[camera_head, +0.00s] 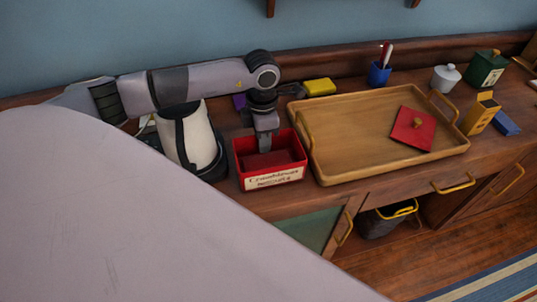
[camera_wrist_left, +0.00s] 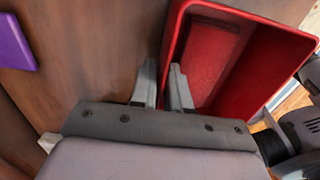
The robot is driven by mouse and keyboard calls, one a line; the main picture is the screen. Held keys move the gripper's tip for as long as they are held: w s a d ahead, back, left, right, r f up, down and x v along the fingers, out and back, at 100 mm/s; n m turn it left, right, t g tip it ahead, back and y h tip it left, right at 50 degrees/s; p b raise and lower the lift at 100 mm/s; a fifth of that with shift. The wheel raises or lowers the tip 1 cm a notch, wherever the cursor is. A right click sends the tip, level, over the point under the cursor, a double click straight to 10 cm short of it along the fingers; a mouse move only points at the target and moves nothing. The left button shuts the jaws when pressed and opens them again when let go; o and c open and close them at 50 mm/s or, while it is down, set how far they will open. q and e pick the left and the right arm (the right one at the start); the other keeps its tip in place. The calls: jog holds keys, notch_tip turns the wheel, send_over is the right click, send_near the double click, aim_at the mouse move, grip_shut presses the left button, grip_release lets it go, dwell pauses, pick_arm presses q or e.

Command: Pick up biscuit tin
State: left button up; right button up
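The biscuit tin (camera_head: 270,178) is an open red box with a cream label on its front, standing on the wooden counter. In the left wrist view the tin (camera_wrist_left: 268,50) fills the upper right. My left gripper (camera_head: 263,148) reaches down over its far wall. In the left wrist view the fingers of the left gripper (camera_wrist_left: 164,78) are close together on either side of that wall, one inside the tin and one outside. They appear shut on it, though the contact is partly hidden. A red lid with a knob (camera_head: 407,137) lies on the tray.
A wooden tray (camera_head: 345,165) stands close to the right of the tin. A cream and black kettle (camera_head: 195,138) stands close to its left. A purple item (camera_head: 239,101) and a yellow block (camera_head: 320,87) lie behind. A blue pen cup (camera_head: 379,74) stands behind the tray.

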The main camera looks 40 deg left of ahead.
pick_arm(q)
grip_shut()
jog(key=shift+w, duration=0.1)
